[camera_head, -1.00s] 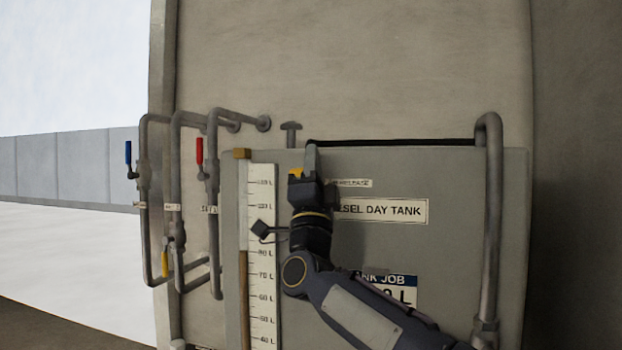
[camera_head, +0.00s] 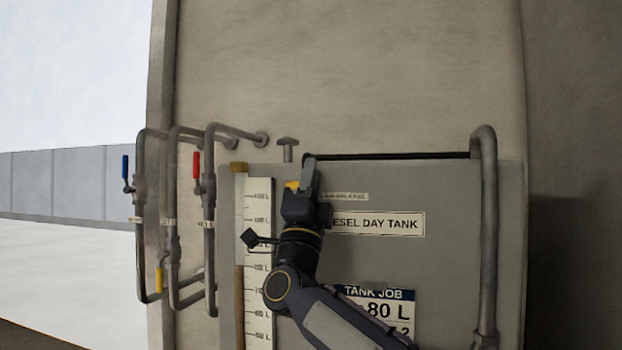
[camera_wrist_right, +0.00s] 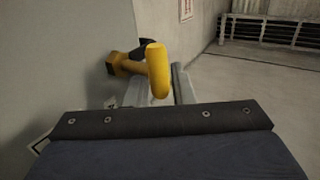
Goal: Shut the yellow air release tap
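The yellow air release tap (camera_head: 292,186) is at the upper left of the grey day tank's front, beside a small, partly covered label (camera_head: 345,196). In the head view only a bit of its yellow shows past my right gripper (camera_head: 307,172). In the right wrist view, the tap's rounded yellow lever (camera_wrist_right: 158,70) stands up in the picture, with its brassy body to the left. The grey fingers of my right gripper (camera_wrist_right: 160,92) lie close on both sides of the lever, with little or no gap. My left gripper is out of view.
The grey tank (camera_head: 450,270) carries a level scale (camera_head: 258,225) and a vertical pipe (camera_head: 489,240) at the right. Pipes with a blue-handled valve (camera_head: 125,167), a red-handled valve (camera_head: 196,166) and another yellow lever (camera_head: 158,280) stand at the left.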

